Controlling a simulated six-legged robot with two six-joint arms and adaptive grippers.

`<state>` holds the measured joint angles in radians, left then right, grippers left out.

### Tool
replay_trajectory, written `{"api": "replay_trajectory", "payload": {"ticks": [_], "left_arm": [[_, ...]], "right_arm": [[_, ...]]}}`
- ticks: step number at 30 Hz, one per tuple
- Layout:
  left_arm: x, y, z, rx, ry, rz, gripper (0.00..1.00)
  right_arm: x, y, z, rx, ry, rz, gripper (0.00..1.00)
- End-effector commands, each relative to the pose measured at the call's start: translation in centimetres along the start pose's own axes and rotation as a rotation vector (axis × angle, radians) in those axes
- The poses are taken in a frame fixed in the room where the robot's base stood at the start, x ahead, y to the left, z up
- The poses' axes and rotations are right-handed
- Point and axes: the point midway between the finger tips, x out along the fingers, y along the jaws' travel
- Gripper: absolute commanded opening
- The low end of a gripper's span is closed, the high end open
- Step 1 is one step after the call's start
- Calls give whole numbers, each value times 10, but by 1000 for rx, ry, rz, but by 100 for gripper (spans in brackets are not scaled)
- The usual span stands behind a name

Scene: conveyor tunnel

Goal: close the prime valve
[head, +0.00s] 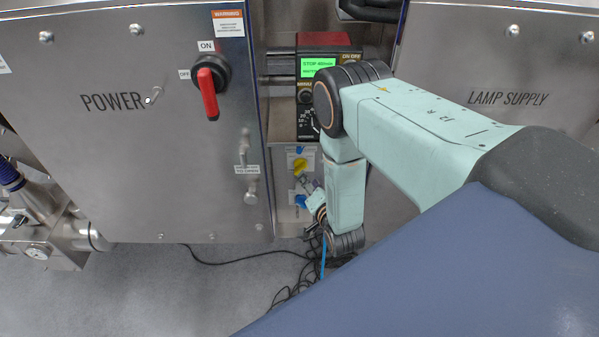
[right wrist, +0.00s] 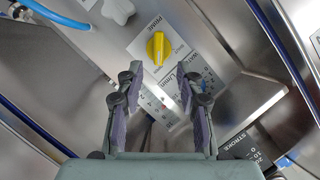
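The prime valve is a yellow knob on a pale plate marked PRIME. In the right wrist view the yellow knob (right wrist: 156,48) lies beyond the fingertips, its grip bar nearly upright in the picture. It also shows in the head view (head: 300,164) on the narrow panel between the cabinets. My right gripper (right wrist: 160,82) is open and empty, its fingers spread wide and apart from the knob. In the head view the right gripper (head: 311,190) is small, just below the yellow knob. My left gripper is not in view.
A blue knob (head: 301,201) sits below the yellow one. A white knob (right wrist: 118,10) and blue hose (right wrist: 58,14) are at upper left in the wrist view. The POWER cabinet (head: 110,170) with red switch (head: 208,92) stands left, the LAMP SUPPLY cabinet (head: 500,60) right. Black cables (head: 240,258) lie below.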

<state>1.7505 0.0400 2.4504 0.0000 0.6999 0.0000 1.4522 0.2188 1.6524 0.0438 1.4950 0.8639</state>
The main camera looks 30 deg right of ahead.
Motion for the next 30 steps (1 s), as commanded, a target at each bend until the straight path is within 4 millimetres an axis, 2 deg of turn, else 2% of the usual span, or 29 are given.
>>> {"api": "replay_trajectory", "payload": {"ticks": [6, 12, 23, 30], "left_arm": [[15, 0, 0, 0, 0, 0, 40], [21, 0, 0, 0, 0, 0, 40], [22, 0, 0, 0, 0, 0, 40], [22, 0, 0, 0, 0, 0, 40]], "right_arm": [[37, 1, 2, -1, 1, -3, 37], [59, -2, 4, -3, -3, -2, 37], [65, -4, 4, -4, -5, -2, 37], [65, -4, 4, -4, -5, -2, 16]]}}
